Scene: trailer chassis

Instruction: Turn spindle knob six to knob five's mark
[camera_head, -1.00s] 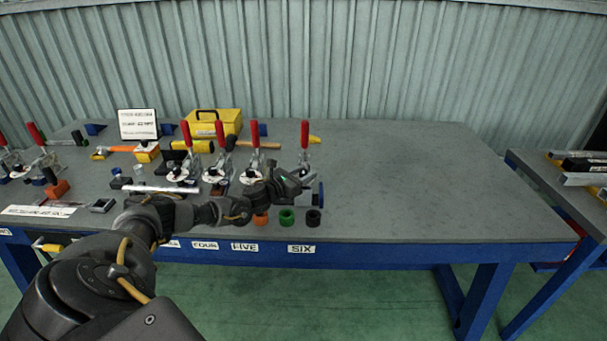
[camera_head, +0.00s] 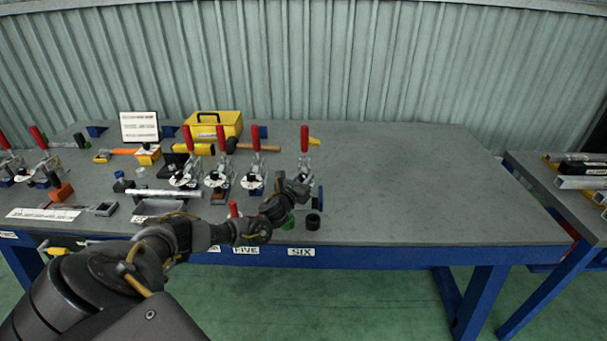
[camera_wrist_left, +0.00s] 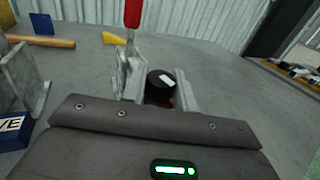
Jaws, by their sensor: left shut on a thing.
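My left gripper (camera_head: 302,187) is at the station above the SIX label, in front of an upright red-handled clamp (camera_head: 305,140). In the left wrist view its two grey fingers (camera_wrist_left: 158,94) are shut on the black spindle knob six (camera_wrist_left: 157,92), which has a white mark on its top. In the head view my gripper hides most of that knob. Knob five (camera_head: 255,178) is a small dark knob over a white dial, just left of my gripper. Its mark is too small to read. My right gripper is not in view.
More red-handled clamps (camera_head: 222,140) stand to the left. A yellow toolbox (camera_head: 215,122) and a hammer (camera_head: 255,147) lie behind. The table's right half is clear.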

